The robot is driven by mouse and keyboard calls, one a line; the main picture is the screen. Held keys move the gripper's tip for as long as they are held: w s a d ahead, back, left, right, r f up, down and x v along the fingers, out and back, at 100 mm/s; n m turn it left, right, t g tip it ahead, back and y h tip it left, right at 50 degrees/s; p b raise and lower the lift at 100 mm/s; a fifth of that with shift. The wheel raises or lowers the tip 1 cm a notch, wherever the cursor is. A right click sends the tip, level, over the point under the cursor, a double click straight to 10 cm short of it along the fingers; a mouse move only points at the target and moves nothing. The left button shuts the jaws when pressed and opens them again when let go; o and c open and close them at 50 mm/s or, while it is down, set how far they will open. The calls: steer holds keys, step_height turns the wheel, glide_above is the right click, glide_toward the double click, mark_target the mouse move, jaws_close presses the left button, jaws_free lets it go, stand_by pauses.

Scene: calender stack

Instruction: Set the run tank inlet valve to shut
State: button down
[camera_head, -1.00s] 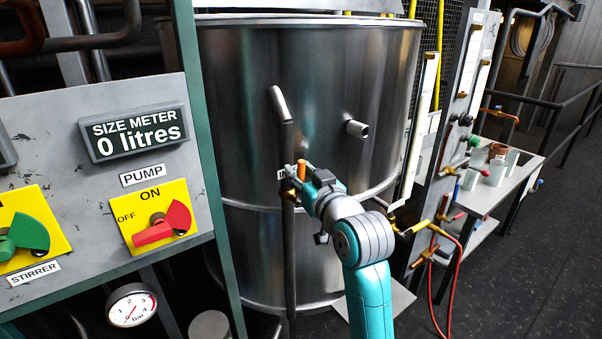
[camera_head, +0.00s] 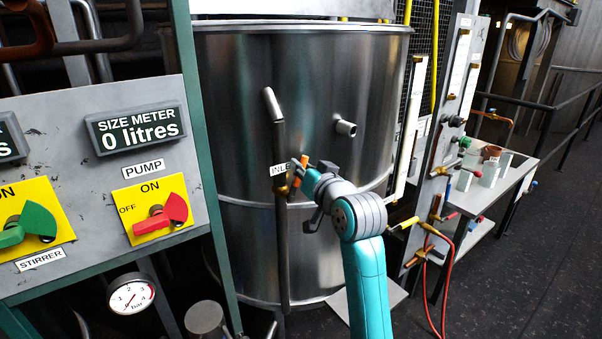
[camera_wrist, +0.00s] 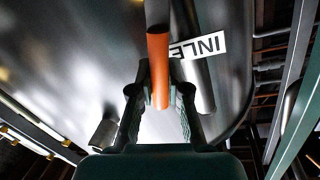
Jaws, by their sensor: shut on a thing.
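The run tank (camera_head: 235,110) is a large steel drum in the middle of the head view. A dark vertical pipe (camera_head: 282,230) runs down its front, with a white tag (camera_head: 279,170) reading "INLE". Beside the tag is the orange valve handle (camera_head: 304,160), leaning slightly. My gripper (camera_head: 300,174) reaches it from the lower right. In the wrist view, the orange handle (camera_wrist: 158,55) passes between the fingers of my gripper (camera_wrist: 160,92), which is shut on it. The tag (camera_wrist: 198,46) lies just right of the handle there. The valve body is largely hidden.
A short pipe stub (camera_head: 346,128) sticks out of the tank above my arm. At right are a board with taps (camera_head: 440,150), a red hose (camera_head: 455,290) and a small table (camera_head: 520,165).

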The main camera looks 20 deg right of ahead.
steer(key=w+d+f+m+g+y, duration=0.1)
steer(key=d+f+m+g+y, duration=0.1)
steer(key=d+f+m, duration=0.3)
steer(key=shift+w+d+f+m+y, duration=0.15)
steer(key=shift+w+f+m+y, duration=0.25)
steer(key=shift+f+m, duration=2.15)
step_height(320, 180, up, 2)
steer(key=shift+r+m, duration=0.1)
steer(key=shift+m, duration=1.05)
steer(key=c, duration=1.1)
jaws_free()
steer(key=v, duration=1.2)
